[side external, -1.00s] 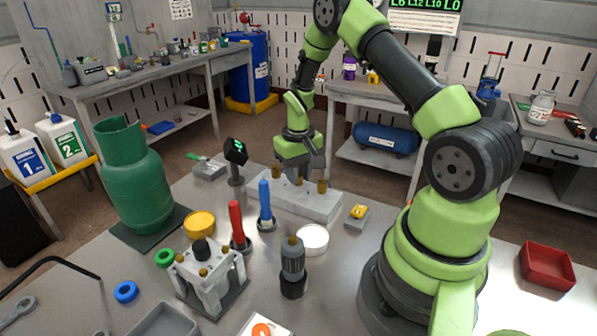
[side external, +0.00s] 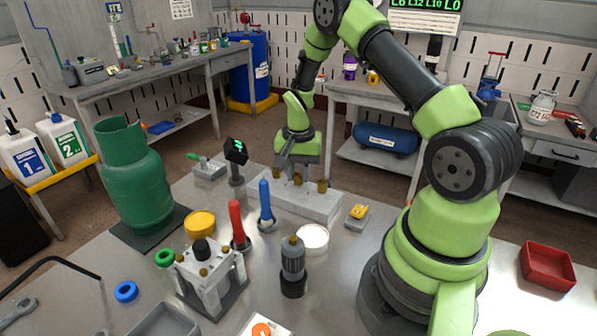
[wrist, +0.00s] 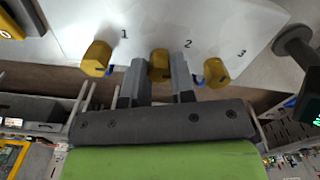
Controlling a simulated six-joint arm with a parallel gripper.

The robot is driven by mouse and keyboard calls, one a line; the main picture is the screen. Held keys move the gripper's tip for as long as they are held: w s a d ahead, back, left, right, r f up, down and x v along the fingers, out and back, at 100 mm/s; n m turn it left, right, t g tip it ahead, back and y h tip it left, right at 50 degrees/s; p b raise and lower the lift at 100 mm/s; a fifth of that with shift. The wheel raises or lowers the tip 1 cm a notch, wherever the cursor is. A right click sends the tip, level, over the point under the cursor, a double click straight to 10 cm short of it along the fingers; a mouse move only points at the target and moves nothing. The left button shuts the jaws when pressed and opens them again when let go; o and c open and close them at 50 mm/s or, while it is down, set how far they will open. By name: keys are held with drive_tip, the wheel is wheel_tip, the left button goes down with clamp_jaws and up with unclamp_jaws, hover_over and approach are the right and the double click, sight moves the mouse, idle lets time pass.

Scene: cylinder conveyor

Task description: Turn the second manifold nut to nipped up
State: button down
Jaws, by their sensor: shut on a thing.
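The manifold (side external: 318,207) is a pale block with three brass hex nuts in a row, marked 1, 2 and 3 in the wrist view. The second nut (wrist: 160,66) is the middle one, with a dark mark on its face. My gripper (wrist: 158,70) has one finger on each side of it and is shut on it. In the side view my gripper (side external: 298,170) points down at the middle of the block. The first nut (wrist: 97,58) and third nut (wrist: 216,72) stand free on either side. The finger contact is partly hidden.
A small display on a stand (side external: 236,151) is beside the manifold's left end. A yellow-topped block (side external: 358,212) lies at its right end. Red (side external: 238,225) and blue (side external: 265,203) handled tools and a white round dish (side external: 313,238) are in front.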

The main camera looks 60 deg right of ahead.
sight(298, 174)
idle(0.5)
drive_tip(key=c, duration=1)
unclamp_jaws()
drive_tip(key=shift+o, duration=0.2)
wheel_tip(298, 174, up, 10)
drive_tip(key=s+a+r+n+t, duration=0.2)
drive_tip(key=a+r, duration=0.4)
drive_tip(key=r, duration=0.1)
drive_tip(key=s+a+r+n+t, duration=0.2)
drive_tip(key=s+a+r+n, duration=0.1)
drive_tip(key=a+r, duration=0.3)
drive_tip(key=s+a+r+n+t+y, duration=0.1)
drive_tip(key=s+a+r+n, duration=0.1)
drive_tip(key=s, duration=0.3)
drive_tip(key=s+a+r+n+t+y, duration=0.1)
drive_tip(key=s+a+r+n+t, duration=0.1)
drive_tip(key=s+a, duration=0.3)
drive_tip(key=shift+s+a+r+n, duration=0.15)
drive_tip(key=shift+s+n, duration=0.2)
drive_tip(key=shift+n, duration=0.15)
